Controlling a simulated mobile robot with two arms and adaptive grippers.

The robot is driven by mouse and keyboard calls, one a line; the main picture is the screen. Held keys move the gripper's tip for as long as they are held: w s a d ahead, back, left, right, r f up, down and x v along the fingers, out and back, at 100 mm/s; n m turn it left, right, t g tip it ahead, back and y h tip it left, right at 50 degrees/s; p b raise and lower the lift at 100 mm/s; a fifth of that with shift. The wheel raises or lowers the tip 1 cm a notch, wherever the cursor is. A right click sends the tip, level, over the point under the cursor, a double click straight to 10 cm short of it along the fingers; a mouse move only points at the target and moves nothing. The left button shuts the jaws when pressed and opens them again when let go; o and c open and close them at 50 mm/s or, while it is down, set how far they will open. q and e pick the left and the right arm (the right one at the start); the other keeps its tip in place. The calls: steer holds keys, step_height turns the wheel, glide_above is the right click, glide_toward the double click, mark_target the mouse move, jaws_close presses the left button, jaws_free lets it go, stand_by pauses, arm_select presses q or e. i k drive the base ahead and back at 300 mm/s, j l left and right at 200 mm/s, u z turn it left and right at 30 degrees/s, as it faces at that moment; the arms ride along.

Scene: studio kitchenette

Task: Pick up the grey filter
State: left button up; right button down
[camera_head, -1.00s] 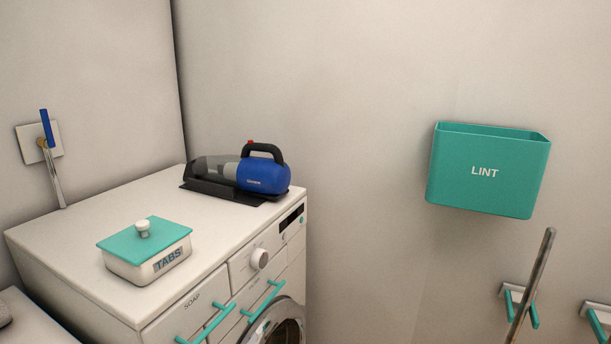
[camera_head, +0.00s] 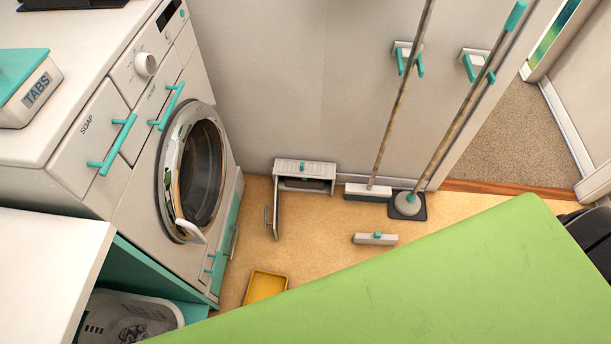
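Neither of my grippers is in view.
A green tabletop (camera_head: 440,290) fills the lower right. A yellow tray (camera_head: 266,286) lies on the floor left of the filter. A washing machine (camera_head: 112,160) stands at left. Floor around the filter is clear.

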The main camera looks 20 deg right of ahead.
mark_target(290, 181)
steer(key=l+u, duration=0.25)
steer(key=l, duration=0.2)
steer(key=k+l+u, duration=0.2)
steer(key=l, duration=0.2)
steer(key=k+l+u, duration=0.1)
steer(key=l+u, duration=0.15)
steer(key=l, duration=0.15)
